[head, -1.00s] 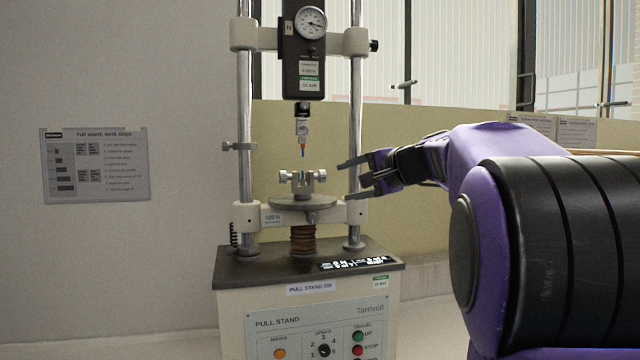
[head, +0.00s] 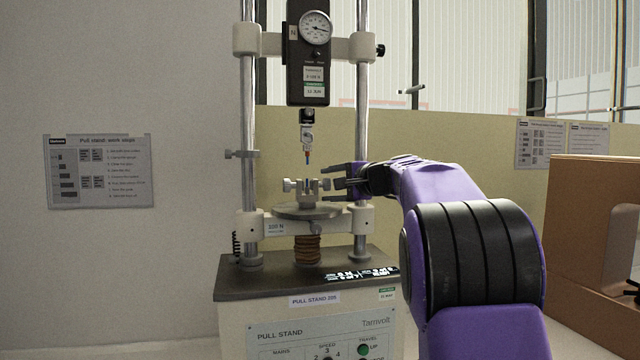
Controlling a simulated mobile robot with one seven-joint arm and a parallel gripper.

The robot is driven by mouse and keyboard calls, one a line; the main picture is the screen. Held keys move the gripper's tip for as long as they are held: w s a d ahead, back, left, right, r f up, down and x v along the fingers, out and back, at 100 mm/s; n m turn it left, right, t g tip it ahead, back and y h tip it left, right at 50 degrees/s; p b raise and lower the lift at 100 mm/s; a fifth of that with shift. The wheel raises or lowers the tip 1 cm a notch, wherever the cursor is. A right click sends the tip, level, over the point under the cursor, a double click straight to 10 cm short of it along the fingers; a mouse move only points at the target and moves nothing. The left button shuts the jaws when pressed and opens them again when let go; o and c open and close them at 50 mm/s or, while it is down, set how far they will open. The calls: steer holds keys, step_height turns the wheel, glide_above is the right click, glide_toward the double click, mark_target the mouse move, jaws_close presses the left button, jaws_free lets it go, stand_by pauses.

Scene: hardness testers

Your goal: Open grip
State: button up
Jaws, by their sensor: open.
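The pull stand (head: 300,283) stands in the middle of the head view. Its lower grip (head: 306,188), a small metal clamp with a round screw knob on each side, sits on a round plate (head: 306,211). A thin tip with an orange part (head: 308,156) hangs above the grip, apart from it. My gripper (head: 332,183) reaches in from the right at the height of the grip, fingers pointing left and spread. Its fingertips are at the right knob (head: 325,185). I cannot tell whether they touch it or reach around it.
Two chrome columns (head: 361,130) flank the grip; my gripper passes by the right one. The force gauge (head: 316,30) is above. A brown box (head: 590,230) stands at the right. A work-steps sheet (head: 100,171) hangs on the left wall.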

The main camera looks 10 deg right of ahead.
steer(key=shift+p+x, duration=0.35)
steer(key=shift+x, duration=1.8)
jaws_close()
steer(key=shift+f, duration=0.1)
